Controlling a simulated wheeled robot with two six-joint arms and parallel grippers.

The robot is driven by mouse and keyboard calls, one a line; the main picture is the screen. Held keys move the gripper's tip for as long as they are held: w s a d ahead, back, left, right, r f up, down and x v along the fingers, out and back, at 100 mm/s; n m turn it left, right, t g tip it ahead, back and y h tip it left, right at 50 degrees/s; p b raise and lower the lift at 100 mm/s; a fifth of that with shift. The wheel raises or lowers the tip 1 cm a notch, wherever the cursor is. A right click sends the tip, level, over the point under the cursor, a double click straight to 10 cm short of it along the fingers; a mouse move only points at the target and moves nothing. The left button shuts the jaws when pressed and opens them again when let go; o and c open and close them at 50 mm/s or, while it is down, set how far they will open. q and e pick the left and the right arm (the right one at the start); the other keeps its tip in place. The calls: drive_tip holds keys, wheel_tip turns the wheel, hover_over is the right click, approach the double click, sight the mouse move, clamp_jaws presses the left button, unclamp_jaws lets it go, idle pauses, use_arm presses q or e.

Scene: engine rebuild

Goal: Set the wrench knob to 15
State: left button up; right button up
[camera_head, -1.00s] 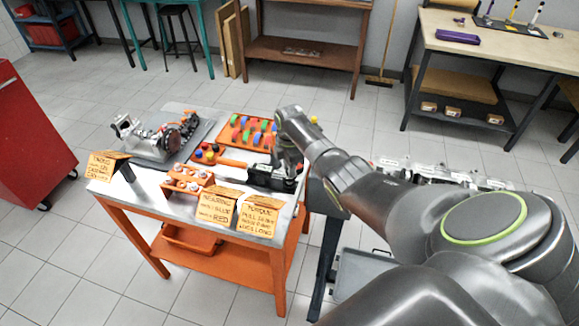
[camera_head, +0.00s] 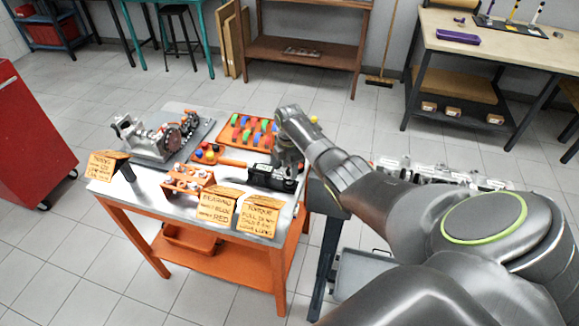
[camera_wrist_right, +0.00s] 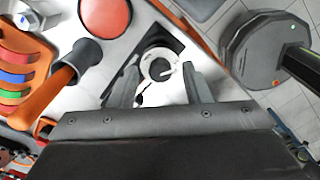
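The wrench knob (camera_wrist_right: 160,66) appears in the right wrist view as a small pale round dial with a dark mark, set on a dark plate. Its numbers are too small to read. My right gripper (camera_wrist_right: 160,72) is open, with one finger on each side of the knob; I cannot tell whether they touch it. In the head view my right gripper (camera_head: 288,168) points down at a black device (camera_head: 262,177) on the near right part of the orange-legged table, and hides the knob. My left gripper is not in view.
An orange handle with a dark end (camera_wrist_right: 55,85) and a red disc (camera_wrist_right: 105,14) lie close by in the wrist view. The table also holds an engine part (camera_head: 160,138), an orange rack of coloured pieces (camera_head: 248,130), an orange block (camera_head: 187,179) and lettered cards (camera_head: 260,217).

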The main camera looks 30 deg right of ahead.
sight(289, 170)
wheel_tip(289, 170, up, 18)
drive_tip(key=b, duration=0.1)
drive_tip(key=shift+f, duration=0.25)
drive_tip(key=shift+f, duration=0.15)
idle(0.6)
